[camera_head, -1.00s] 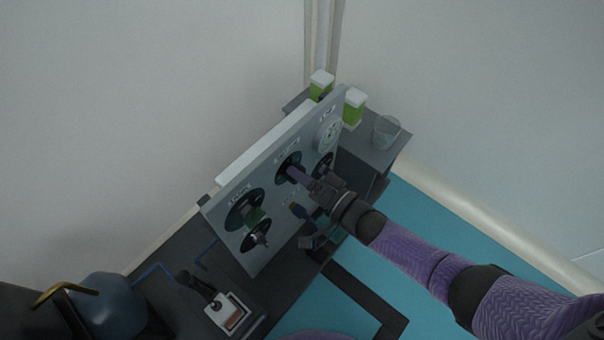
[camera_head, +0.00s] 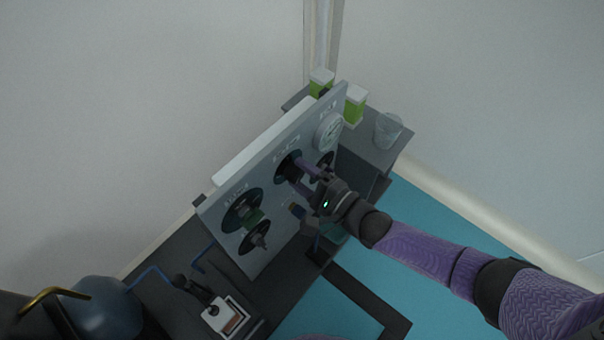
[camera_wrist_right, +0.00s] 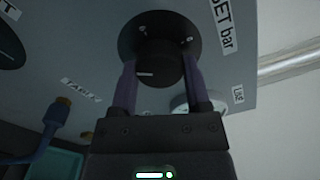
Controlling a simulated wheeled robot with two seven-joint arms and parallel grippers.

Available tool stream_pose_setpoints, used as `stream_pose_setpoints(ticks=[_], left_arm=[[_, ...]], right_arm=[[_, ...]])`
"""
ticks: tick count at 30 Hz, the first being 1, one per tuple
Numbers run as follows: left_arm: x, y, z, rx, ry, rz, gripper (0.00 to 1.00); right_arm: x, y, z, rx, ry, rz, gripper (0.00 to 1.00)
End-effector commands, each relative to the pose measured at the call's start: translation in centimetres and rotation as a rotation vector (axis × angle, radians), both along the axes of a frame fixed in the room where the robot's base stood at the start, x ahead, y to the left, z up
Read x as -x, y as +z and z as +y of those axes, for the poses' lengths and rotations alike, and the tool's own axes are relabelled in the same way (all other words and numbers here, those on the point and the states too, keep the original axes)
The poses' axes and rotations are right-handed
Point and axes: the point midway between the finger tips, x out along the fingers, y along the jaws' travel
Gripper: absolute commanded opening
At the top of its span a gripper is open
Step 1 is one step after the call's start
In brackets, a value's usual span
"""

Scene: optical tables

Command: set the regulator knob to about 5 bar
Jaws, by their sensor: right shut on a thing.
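The regulator knob (camera_wrist_right: 158,72) is a black round knob on a dark dial plate (camera_wrist_right: 148,28), with a "SET bar" label (camera_wrist_right: 222,22) beside it in the right wrist view. My right gripper (camera_wrist_right: 158,80) has its two purple fingers on either side of the knob and is shut on it. In the head view my right gripper (camera_head: 306,178) reaches the upright grey panel (camera_head: 273,214) from the right and partly hides the knob. A white round gauge (camera_head: 328,131) is at the panel's upper right; its reading is too small to tell. My left gripper is not in view.
Other dark dials (camera_head: 243,209) with handles sit on the panel's left part. A blue hose with a brass end (camera_wrist_right: 58,112) is close to my right gripper.

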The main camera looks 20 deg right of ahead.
Motion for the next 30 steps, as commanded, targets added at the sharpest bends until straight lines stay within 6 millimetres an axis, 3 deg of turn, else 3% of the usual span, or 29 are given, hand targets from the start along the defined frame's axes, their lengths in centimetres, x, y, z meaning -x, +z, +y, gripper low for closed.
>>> stream_pose_setpoints(ticks=[12,29,30], left_arm=[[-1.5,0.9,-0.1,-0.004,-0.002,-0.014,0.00],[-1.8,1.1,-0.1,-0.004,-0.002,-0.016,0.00],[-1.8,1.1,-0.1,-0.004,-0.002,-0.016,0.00]], right_arm=[[0.1,-0.3,0.0,-0.138,0.001,0.099,0.02],[0.1,-0.2,0.0,-0.159,0.000,0.112,0.02],[0.1,-0.2,0.0,-0.159,0.000,0.112,0.69]])
